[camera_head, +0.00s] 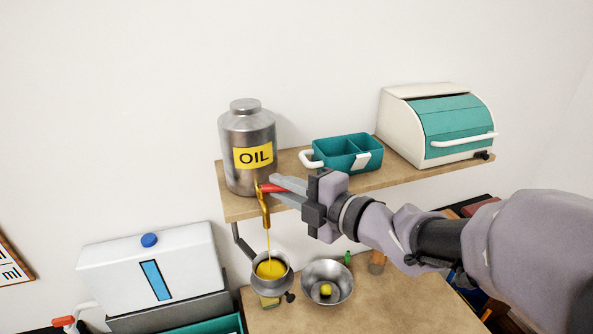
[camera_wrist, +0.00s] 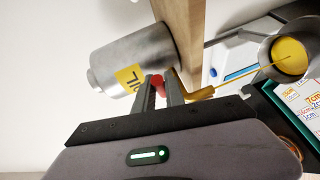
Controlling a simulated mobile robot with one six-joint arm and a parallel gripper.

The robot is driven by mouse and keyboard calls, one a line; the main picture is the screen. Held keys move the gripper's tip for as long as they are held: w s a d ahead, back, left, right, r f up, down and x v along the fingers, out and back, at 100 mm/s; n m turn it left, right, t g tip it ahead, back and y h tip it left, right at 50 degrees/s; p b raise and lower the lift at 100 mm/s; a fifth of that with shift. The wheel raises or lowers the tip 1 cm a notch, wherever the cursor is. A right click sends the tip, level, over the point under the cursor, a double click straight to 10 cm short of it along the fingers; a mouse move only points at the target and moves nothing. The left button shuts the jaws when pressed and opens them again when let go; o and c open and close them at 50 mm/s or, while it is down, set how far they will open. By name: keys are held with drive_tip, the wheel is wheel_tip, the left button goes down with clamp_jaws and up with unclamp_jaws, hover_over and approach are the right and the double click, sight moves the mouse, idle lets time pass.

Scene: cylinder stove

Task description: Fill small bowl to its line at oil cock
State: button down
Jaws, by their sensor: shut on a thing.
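The metal oil can (camera_head: 249,130), with a yellow OIL label, stands at the left end of the wooden shelf. Its brass cock (camera_head: 265,207) hangs over the shelf's front edge and has a red handle (camera_head: 270,187). My gripper (camera_head: 280,190) is shut on the red handle, which also shows between the fingers in the wrist view (camera_wrist: 158,84). A thin yellow stream runs from the spout into the small grey bowl (camera_head: 283,284) below. Yellow oil (camera_head: 271,268) lies in the bowl, also seen in the wrist view (camera_wrist: 290,55). I cannot make out its line.
A larger metal bowl (camera_head: 341,270) with a small yellow thing in it stands right of the small bowl. A teal divided box (camera_head: 366,148) and a bread bin (camera_head: 400,135) stand on the shelf (camera_head: 240,206). A white tank (camera_head: 110,275) is at lower left.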

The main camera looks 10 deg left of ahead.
drive_tip(key=c, duration=1.4)
unclamp_jaws()
drive_tip(key=p+v, duration=0.2)
drive_tip(key=v, duration=1.5)
drive_tip(key=shift+d, duration=0.2)
drive_tip(key=shift+s, duration=0.1)
